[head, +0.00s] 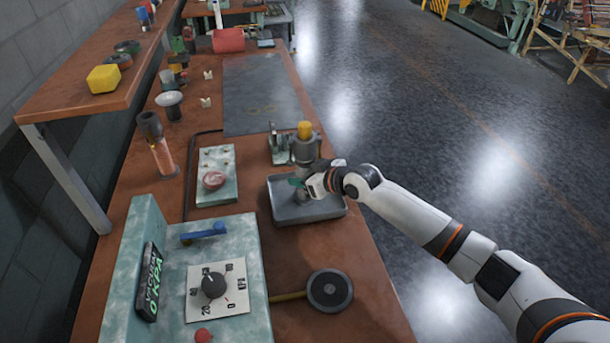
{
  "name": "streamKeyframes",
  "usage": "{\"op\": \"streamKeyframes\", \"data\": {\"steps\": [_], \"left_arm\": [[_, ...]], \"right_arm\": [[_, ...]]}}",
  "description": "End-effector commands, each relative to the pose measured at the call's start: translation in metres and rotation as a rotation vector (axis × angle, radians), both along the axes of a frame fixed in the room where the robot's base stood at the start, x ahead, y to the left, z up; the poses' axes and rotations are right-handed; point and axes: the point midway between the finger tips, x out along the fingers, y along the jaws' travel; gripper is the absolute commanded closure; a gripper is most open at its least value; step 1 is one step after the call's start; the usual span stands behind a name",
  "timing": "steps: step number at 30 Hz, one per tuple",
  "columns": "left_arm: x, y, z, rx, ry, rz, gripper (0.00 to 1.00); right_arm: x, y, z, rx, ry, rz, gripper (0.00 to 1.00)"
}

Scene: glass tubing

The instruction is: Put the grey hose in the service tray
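The grey service tray (330,211) sits on the brown bench near its right edge. My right gripper (304,184) is over the tray, reaching in from the right. A small green piece shows at its tips, and I cannot tell whether the fingers are open or shut. Something grey shows just below the fingers in the tray, but it is too small and covered to name. I cannot make out the grey hose for certain. My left gripper is not in view.
A grey cylinder with a yellow top (305,130) stands right behind the gripper. A green panel with a dial (213,285) fills the front left. A dark mat (262,95) lies clear farther back.

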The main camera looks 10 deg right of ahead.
Motion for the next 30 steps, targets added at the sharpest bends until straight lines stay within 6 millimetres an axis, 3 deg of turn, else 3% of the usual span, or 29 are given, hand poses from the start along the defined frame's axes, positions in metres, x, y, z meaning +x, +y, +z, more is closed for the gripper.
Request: {"op": "streamKeyframes", "data": {"steps": [2, 14, 30], "left_arm": [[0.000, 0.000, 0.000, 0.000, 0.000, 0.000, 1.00], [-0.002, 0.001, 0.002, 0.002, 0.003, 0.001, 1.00], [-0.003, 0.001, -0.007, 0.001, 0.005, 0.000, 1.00]], "right_arm": [[0.000, 0.000, 0.000, 0.000, 0.000, 0.000, 0.37], [-0.004, -0.003, 0.006, 0.000, -0.001, 0.000, 0.37], [-0.078, -0.052, 0.053, -0.002, 0.000, 0.000, 0.37]]}}
